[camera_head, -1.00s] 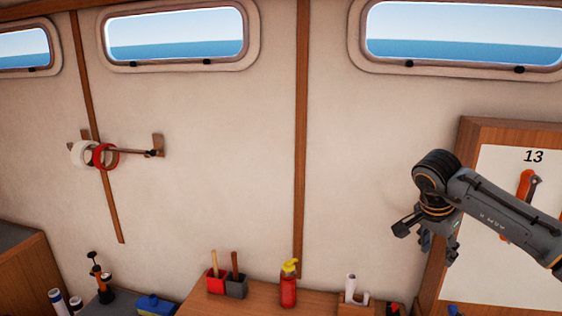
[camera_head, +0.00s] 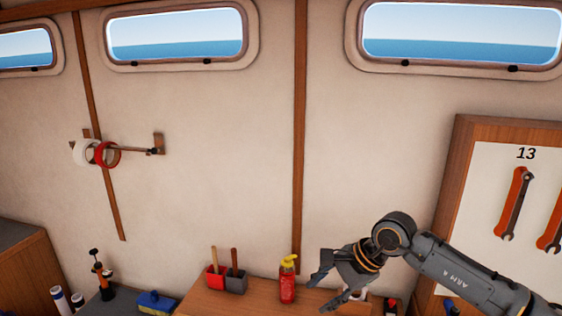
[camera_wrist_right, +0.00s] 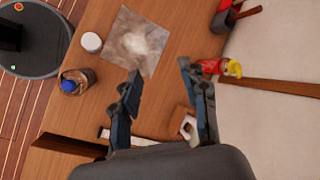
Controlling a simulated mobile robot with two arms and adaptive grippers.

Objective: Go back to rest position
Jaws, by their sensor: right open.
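My right gripper (camera_head: 325,285) hangs in front of the wall, low and right of centre in the head view, over the right part of the wooden worktop (camera_head: 250,300). In the right wrist view its two fingers (camera_wrist_right: 165,92) are spread apart, and nothing is between them. The worktop (camera_wrist_right: 100,90) shows below and beyond the fingers. My left gripper is not in the head view.
A red bottle with a yellow top (camera_head: 288,280) stands just left of my right gripper. Red and grey holders (camera_head: 226,281) stand further left. A wrench board (camera_head: 497,220) is at the right. Tape rolls (camera_head: 97,153) hang on the wall.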

